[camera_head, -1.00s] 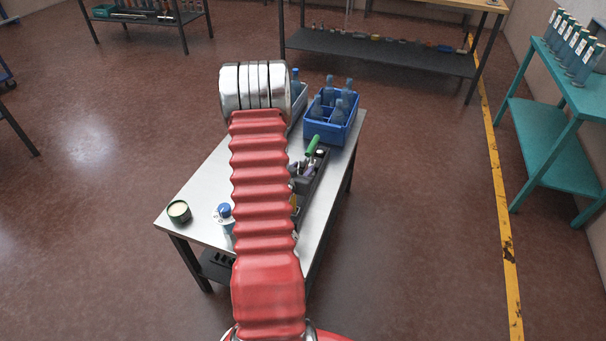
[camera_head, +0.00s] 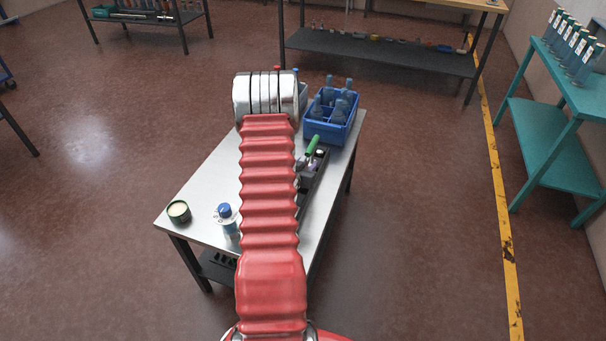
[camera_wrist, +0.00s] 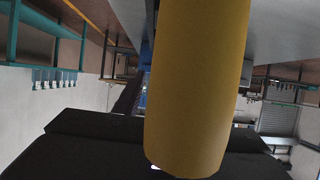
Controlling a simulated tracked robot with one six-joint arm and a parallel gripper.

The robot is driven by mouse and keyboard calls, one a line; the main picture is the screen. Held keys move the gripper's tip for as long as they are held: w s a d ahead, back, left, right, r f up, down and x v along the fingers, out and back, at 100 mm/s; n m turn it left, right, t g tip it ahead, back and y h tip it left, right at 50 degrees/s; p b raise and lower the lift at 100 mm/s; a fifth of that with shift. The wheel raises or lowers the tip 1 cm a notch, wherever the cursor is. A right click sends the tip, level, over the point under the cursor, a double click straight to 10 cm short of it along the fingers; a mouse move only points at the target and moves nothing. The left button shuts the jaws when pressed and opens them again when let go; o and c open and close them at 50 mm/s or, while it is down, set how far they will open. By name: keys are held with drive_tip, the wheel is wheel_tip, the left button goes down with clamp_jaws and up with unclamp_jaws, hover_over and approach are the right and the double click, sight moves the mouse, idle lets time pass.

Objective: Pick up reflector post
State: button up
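A large yellow cylinder, which looks like the reflector post (camera_wrist: 197,80), fills the middle of the wrist view very close to the camera. Its rounded lower end in that picture overlaps dark parts of my gripper (camera_wrist: 190,150). I cannot make out the fingertips or whether they touch the post. In the head view my gripper is hidden behind my red arm, and I cannot see the post there.
The metal table (camera_head: 205,195) holds a green tin (camera_head: 179,211), a blue-capped bottle (camera_head: 226,217), a blue crate (camera_head: 332,120) of bottles and a dark tray (camera_head: 312,185) with a green-handled tool. A teal table (camera_head: 540,135) stands at right. The wrist view is upside down.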

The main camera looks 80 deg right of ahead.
drive_tip(key=shift+c, duration=0.5)
clamp_jaws()
drive_tip(key=shift+r, duration=0.1)
